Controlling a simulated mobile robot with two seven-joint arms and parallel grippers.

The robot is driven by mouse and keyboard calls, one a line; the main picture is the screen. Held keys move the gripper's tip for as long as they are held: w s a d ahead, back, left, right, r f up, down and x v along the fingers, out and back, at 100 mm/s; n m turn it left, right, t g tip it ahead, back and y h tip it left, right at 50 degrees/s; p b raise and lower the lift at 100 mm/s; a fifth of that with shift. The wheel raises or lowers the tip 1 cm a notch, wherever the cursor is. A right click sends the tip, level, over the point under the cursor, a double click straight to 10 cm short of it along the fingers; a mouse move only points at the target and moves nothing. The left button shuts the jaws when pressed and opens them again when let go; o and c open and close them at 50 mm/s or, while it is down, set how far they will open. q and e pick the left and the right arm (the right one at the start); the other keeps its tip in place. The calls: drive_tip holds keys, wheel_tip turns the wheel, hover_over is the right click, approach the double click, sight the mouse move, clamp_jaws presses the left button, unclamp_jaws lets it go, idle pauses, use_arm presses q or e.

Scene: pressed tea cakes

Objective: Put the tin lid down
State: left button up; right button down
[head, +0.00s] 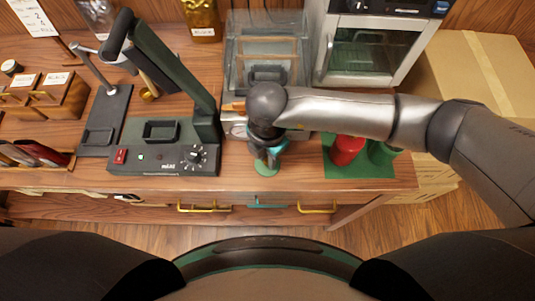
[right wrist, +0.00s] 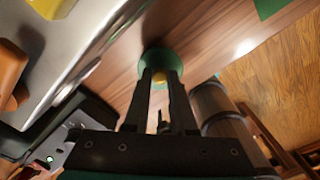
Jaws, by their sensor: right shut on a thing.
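The tin lid is a small green disc (head: 266,169) with a yellow knob; it also shows in the right wrist view (right wrist: 162,59). My right gripper (head: 266,157) points down over the front part of the wooden table, its fingers shut on the knob (right wrist: 158,78). I cannot tell whether the lid touches the tabletop. My left gripper is not in view.
A dark press (head: 165,160) with a raised lever stands left of the lid. A clear-walled box (head: 265,45) and a steel oven (head: 368,50) are behind. Bare tabletop (head: 305,165) lies between the lid and the mat. Drawers with brass handles are below the front edge.

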drive_tip(key=shift+f, duration=0.1)
drive_tip(key=c, duration=0.7)
unclamp_jaws()
drive_tip(key=shift+c, duration=0.2)
drive_tip(key=shift+r, duration=0.3)
wheel_tip(320, 180, up, 12)
drive_tip(key=shift+s+f, duration=0.1)
drive_tip(key=shift+f, duration=0.1)
